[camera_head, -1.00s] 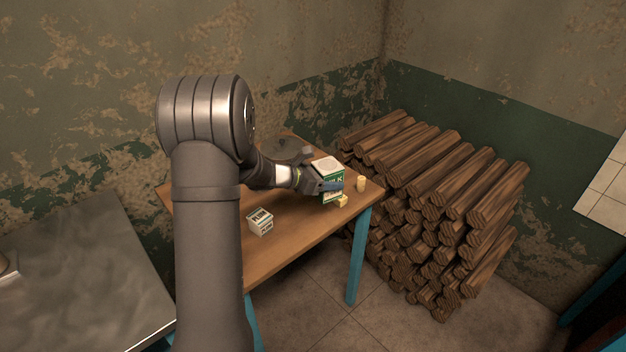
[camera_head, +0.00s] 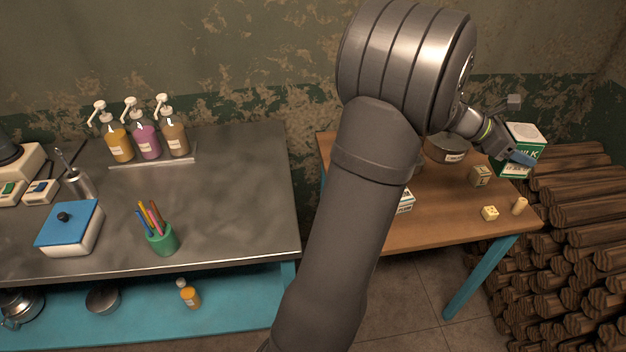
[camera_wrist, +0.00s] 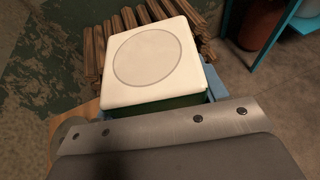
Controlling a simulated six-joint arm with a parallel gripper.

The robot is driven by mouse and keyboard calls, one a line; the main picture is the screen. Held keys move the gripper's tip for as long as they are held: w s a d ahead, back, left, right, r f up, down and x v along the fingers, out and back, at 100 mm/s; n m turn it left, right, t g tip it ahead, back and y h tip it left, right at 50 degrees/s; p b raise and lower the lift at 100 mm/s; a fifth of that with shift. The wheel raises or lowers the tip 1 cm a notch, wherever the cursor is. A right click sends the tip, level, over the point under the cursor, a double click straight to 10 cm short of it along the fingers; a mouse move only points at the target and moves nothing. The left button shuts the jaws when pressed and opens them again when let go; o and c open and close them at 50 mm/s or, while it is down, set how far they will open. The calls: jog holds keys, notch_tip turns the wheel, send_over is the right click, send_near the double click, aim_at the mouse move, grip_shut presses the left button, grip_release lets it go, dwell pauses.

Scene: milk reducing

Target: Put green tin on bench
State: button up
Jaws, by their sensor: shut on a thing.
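The green tin (camera_head: 527,133) has a white lid and a "MILK" label. It is in my gripper (camera_head: 515,158) at the right of the head view, seemingly raised above the far right part of the wooden table (camera_head: 445,212). In the wrist view the tin's white lid (camera_wrist: 150,58) fills the middle, with a bit of green side below it. My gripper is shut on the tin, and a blue finger shows beside it. The metal-topped bench (camera_head: 235,205) stands at the left of the head view, apart from the tin.
The bench holds pump bottles (camera_head: 147,140), a green pen cup (camera_head: 163,240) and a blue-lidded box (camera_head: 70,228). Its middle right is clear. A pot (camera_head: 447,150), small boxes (camera_head: 481,176) and pale small pieces (camera_head: 489,213) are on the table. Logs (camera_head: 575,215) are stacked at right.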

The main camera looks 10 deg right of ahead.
aim_at(521, 135)
jog(key=r, duration=0.3)
jog(key=shift+w+a, duration=0.15)
jog(key=shift+w, duration=0.05)
jog(key=w+a+n+t, duration=0.6)
jog(key=w+a+t, duration=0.1)
jog(key=w+a, duration=1.5)
jog(key=w+a+n+t+y, duration=0.2)
jog(key=w+a+n+t, duration=0.1)
jog(key=a, duration=1.1)
jog(key=w+a+n+t+y, duration=0.2)
jog(key=w+a+n+t, duration=0.1)
jog(key=a, duration=1.2)
jog(key=s+a+n+t+y, duration=0.1)
jog(key=s+a+n+y, duration=0.1)
jog(key=a, duration=1)
jog(key=s+a+n+t+y, duration=0.2)
jog(key=a, duration=0.9)
jog(key=s+a+n+y, duration=0.25)
jog(key=s+a, duration=0.35)
jog(key=a, duration=0.3)
jog(key=s+a+n+y, duration=0.25)
jog(key=s+a, duration=0.25)
jog(key=a, duration=0.4)
jog(key=shift+t, duration=0.3)
jog(key=shift+f, duration=10.6)
jog(key=shift+f, duration=0.1)
